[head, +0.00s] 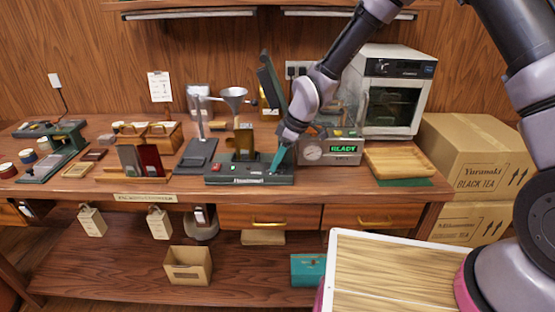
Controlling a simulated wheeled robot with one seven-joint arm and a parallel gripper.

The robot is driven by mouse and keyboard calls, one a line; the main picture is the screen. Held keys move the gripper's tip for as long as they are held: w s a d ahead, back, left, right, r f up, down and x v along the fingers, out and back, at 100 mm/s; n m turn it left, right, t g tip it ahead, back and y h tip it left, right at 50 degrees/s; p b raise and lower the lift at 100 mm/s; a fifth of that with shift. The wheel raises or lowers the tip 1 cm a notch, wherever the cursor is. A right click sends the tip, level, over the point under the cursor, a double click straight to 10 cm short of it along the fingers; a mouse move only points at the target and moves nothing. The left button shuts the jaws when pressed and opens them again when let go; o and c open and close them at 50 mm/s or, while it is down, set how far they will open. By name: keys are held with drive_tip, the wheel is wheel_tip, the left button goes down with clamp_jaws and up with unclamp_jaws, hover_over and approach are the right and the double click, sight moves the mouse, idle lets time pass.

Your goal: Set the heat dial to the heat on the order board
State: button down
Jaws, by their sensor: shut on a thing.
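A black press (225,180) with a raised lid (268,80) stands at the middle of the bench, with small red and green marks on its front. My gripper (277,162) reaches down from the upper right to the right end of the press base. Its teal fingers are shut at the place of the heat dial, which they hide, so the setting cannot be read.
A wooden tray (402,162) lies at the right. A funnel stand (234,97) and card holder (134,178) are to the left.

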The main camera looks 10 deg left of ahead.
drive_tip(key=m+t, duration=0.1)
drive_tip(key=m, duration=0.1)
drive_tip(key=m+t, duration=0.1)
drive_tip(key=m, duration=0.1)
drive_tip(key=shift+s+a+m, duration=0.1)
drive_tip(key=shift+s+m, duration=0.1)
drive_tip(key=shift+m, duration=0.1)
drive_tip(key=m+t+h, duration=0.1)
drive_tip(key=m, duration=0.2)
drive_tip(key=shift+s+m, duration=0.1)
drive_tip(key=shift+m, duration=0.3)
drive_tip(key=m+t+h, duration=0.1)
drive_tip(key=m, duration=0.3)
drive_tip(key=shift+s+a, duration=0.1)
drive_tip(key=shift+m+t+h, duration=0.3)
drive_tip(key=shift+m+h, duration=0.6)
drive_tip(key=shift+m, duration=1.1)
drive_tip(key=shift+f, duration=0.1)
drive_tip(key=c, duration=0.7)
unclamp_jaws()
drive_tip(key=shift+o, duration=0.2)
